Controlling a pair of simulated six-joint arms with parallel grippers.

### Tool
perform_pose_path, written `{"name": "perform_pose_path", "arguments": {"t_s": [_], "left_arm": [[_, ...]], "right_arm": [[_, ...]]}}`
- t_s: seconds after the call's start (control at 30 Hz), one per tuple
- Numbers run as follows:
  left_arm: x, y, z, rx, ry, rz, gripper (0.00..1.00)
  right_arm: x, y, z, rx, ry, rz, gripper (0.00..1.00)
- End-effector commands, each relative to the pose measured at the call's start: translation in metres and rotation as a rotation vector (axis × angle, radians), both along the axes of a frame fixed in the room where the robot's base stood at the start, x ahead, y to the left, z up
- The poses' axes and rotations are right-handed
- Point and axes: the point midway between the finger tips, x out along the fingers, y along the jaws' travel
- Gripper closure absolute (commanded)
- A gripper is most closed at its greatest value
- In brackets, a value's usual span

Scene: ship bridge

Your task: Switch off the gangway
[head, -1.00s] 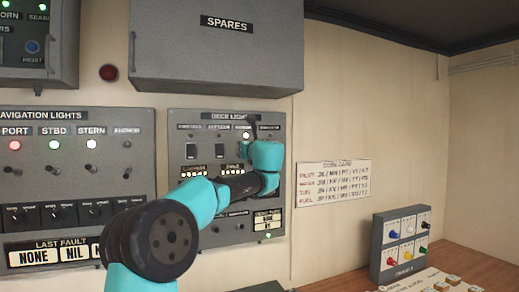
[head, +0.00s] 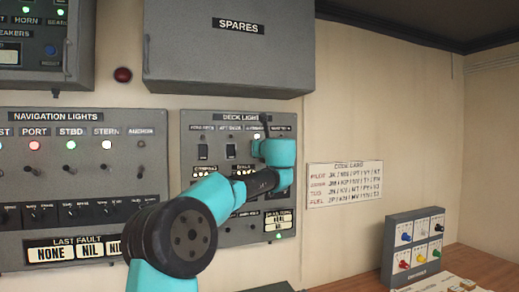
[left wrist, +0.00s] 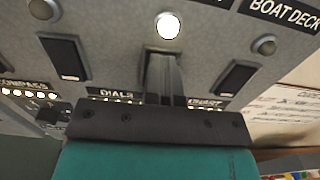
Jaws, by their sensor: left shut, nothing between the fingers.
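The deck lights panel (head: 190,168) is on the wall, with a row of lamps over dark rocker switches. The third lamp (head: 257,135), between the aft deck and boat deck columns, glows white; it also shows in the left wrist view (left wrist: 168,25). Its label is hardly readable. The lamps on either side are dark. My left gripper (left wrist: 164,72) is shut and empty, with its fingers right below the lit lamp. They hide the switch there, and I cannot tell whether they touch it. My right gripper is not in view.
Neighbouring rockers flank the fingers, one left (left wrist: 63,58) and the boat deck one right (left wrist: 236,78). The navigation lights panel (head: 85,160) is to the left. A grey spares cabinet (head: 228,60) juts out above. A small switch box (head: 414,245) stands at lower right.

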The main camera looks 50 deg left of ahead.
Motion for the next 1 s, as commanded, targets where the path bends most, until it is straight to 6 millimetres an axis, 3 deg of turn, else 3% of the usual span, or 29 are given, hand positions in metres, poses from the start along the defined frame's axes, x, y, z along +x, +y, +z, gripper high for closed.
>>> {"name": "perform_pose_path", "arguments": {"t_s": [0.03, 0.73, 1.0], "left_arm": [[-0.002, 0.006, 0.006, 0.012, -0.010, 0.003, 1.00], [-0.002, 0.006, 0.006, 0.012, -0.011, 0.003, 1.00], [-0.009, -0.015, 0.007, 0.010, -0.010, -0.002, 1.00]], "right_arm": [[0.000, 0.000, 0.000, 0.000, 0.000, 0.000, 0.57], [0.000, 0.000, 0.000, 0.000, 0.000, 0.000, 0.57], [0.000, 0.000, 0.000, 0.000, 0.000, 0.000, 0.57]]}}
